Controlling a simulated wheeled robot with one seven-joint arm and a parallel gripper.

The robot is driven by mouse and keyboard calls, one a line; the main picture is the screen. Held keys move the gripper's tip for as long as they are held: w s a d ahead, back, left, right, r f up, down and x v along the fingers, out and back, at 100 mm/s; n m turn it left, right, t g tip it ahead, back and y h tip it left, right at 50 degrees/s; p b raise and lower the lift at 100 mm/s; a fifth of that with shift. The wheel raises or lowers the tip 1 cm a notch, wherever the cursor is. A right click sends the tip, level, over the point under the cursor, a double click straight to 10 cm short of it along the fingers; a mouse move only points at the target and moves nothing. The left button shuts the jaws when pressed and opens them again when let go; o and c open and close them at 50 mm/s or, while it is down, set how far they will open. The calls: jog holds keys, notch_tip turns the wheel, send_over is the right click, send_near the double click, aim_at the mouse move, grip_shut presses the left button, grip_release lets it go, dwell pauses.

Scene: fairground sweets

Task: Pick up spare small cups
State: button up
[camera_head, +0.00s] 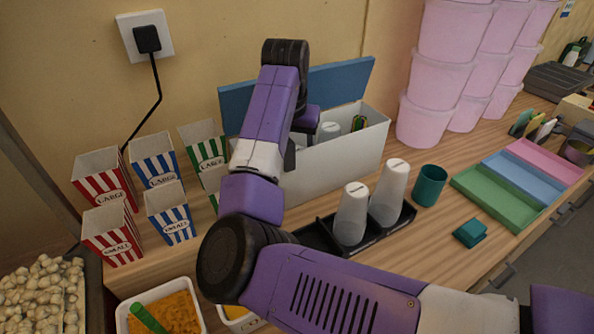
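A long white box (340,165) with its blue lid (340,82) tipped up stands against the wall. Inside it shows a whitish cup-like item (329,130), which may be a spare small cup; its size mark is not readable. Two upside-down translucent cups or stacks, one at left (351,215) and one at right (389,193), stand in a black tray (322,236) in front of the box. My arm reaches over the box's left part, and its purple end (308,119) is at or above the opening. My fingers are hidden behind the arm and box.
Red, blue and green striped cartons (157,172) stand left of the box. A teal cup (429,186), a teal block (470,232) and coloured trays (496,190) are at right. Pink tubs (437,75) are stacked behind. An orange-filled container (165,314) is in front.

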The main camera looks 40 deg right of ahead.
grip_shut()
jog(key=shift+r, duration=0.2)
